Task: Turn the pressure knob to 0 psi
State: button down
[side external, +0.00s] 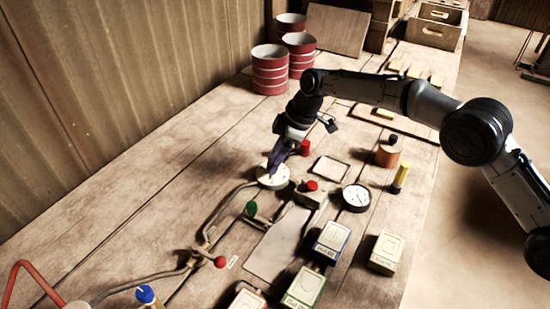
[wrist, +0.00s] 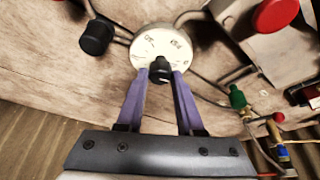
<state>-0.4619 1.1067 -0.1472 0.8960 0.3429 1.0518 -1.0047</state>
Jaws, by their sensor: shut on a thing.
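The pressure dial is a round white disc (side external: 281,184) on the workbench, below my gripper in the side view. In the wrist view the dial (wrist: 150,42) shows PSI lettering and scale marks; the numbers are too small to read surely. A black pressure knob (wrist: 160,66) sits at the dial's near edge in that view. My gripper (wrist: 161,75), with purple fingers, is shut on this knob, one finger on each side. In the side view my gripper (side external: 274,170) points down at the dial, and the knob is hidden there.
Pipes, a green knob (side external: 251,208) and red knobs (side external: 312,185) lie close to the dial. A round gauge (side external: 356,198) and several labelled boxes (side external: 332,240) stand to the right. Red drums (side external: 270,72) stand at the back. Bench left of the dial is clear.

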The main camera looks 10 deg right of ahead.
jog(key=shift+w+n+g, duration=0.1)
jog(key=shift+n+g, duration=0.4)
jog(key=shift+n, duration=1)
jog(key=c, duration=0.5)
grip_release()
jog(key=shift+c, duration=0.2)
jog(key=shift+r, duration=0.15)
jog(key=v, duration=1.3)
jog(key=shift+d+r, duration=0.2)
jog(key=shift+d, duration=0.1)
